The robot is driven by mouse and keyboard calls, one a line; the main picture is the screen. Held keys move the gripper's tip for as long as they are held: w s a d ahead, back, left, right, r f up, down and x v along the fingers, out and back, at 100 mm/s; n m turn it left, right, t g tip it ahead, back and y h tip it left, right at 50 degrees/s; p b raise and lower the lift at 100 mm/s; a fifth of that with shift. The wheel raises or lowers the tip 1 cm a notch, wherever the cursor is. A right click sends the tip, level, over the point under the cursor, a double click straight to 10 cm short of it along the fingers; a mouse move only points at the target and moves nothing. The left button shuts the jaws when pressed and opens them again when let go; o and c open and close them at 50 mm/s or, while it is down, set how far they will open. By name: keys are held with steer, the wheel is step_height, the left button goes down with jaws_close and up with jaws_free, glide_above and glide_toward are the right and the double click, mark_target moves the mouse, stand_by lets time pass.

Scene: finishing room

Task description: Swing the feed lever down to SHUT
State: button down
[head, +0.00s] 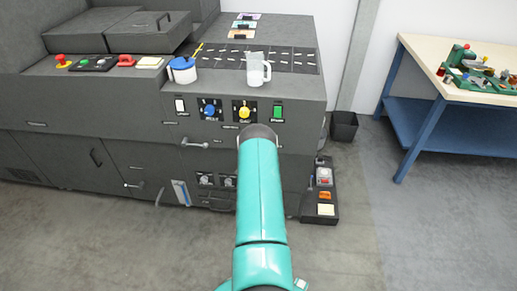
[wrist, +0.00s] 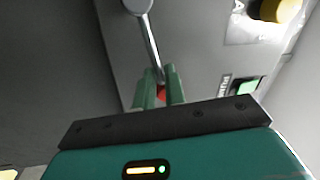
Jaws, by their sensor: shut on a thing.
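The feed lever (wrist: 151,45) shows in the wrist view as a silver rod. It runs from a round pivot (wrist: 137,5) at the top down to a red end (wrist: 163,94) between my fingers. My gripper (wrist: 160,92) has two green fingers, shut on the lever near that red end. In the head view my own teal arm covers the gripper and the lever it holds. No SHUT marking is readable in either view.
The dark grey machine (head: 70,110) fills the left and middle. Its front has a blue knob (head: 210,111), a yellow knob (head: 244,112) and a green switch (head: 278,112). A jug (head: 258,70) and a blue-lidded pot (head: 183,72) stand on top. A workbench (head: 425,60) stands right; floor there is clear.

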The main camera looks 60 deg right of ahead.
steer(key=shift+s+d+f+m+g+h, duration=0.15)
steer(key=shift+s+d+f+m+g, duration=0.15)
steer(key=shift+m, duration=0.5)
steer(key=shift+s+d+f+m+g+h, duration=0.15)
steer(key=shift+f+m, duration=0.25)
steer(key=shift+m, duration=0.4)
steer(key=c, duration=1.5)
jaws_free()
steer(key=shift+f, duration=0.15)
steer(key=v, duration=1.4)
steer(key=shift+w+a, duration=0.15)
steer(key=shift+w, duration=0.05)
